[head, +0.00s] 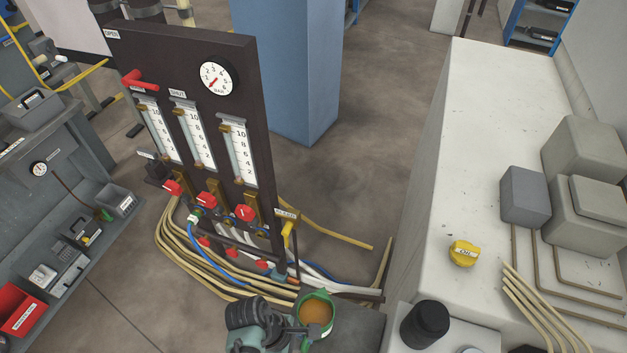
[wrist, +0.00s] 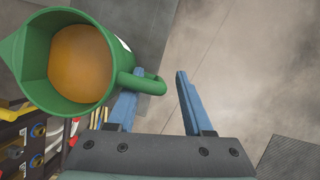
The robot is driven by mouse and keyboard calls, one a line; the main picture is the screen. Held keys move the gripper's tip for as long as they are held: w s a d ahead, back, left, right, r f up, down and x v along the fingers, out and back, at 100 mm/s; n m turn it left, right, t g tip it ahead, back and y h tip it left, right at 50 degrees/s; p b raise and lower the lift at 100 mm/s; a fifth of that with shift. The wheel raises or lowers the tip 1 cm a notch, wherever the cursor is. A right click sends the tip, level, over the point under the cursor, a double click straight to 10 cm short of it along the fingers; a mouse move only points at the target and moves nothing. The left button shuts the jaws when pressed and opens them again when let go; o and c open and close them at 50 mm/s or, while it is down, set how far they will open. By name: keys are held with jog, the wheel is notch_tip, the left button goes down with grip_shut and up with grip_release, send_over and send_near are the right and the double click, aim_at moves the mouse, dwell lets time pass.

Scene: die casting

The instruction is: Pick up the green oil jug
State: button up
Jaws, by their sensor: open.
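The green oil jug (wrist: 37,80) is at the upper left of the wrist view, its open top facing the camera and amber oil inside. Its green handle (wrist: 152,84) sticks out to the right. My gripper (wrist: 155,82) is open; the handle's outer end lies between the fingertips in the picture. The left finger overlaps the handle's line; I cannot tell whether they touch. In the head view, the jug (head: 315,312) stands at the bottom centre, and my wrist is just left of it. The fingers are not clear there.
A dark gauge panel (head: 262,110) with valves and hoses (head: 190,250) stands behind the jug. To the right are a black cylinder (head: 425,323) and a pale block (head: 460,150) with a yellow oil cap (head: 463,253). A grey workbench (head: 75,200) is at left.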

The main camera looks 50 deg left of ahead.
jog(key=shift+c, duration=0.3)
grip_shut()
jog(key=shift+w+a+r, duration=0.1)
dwell(1.0)
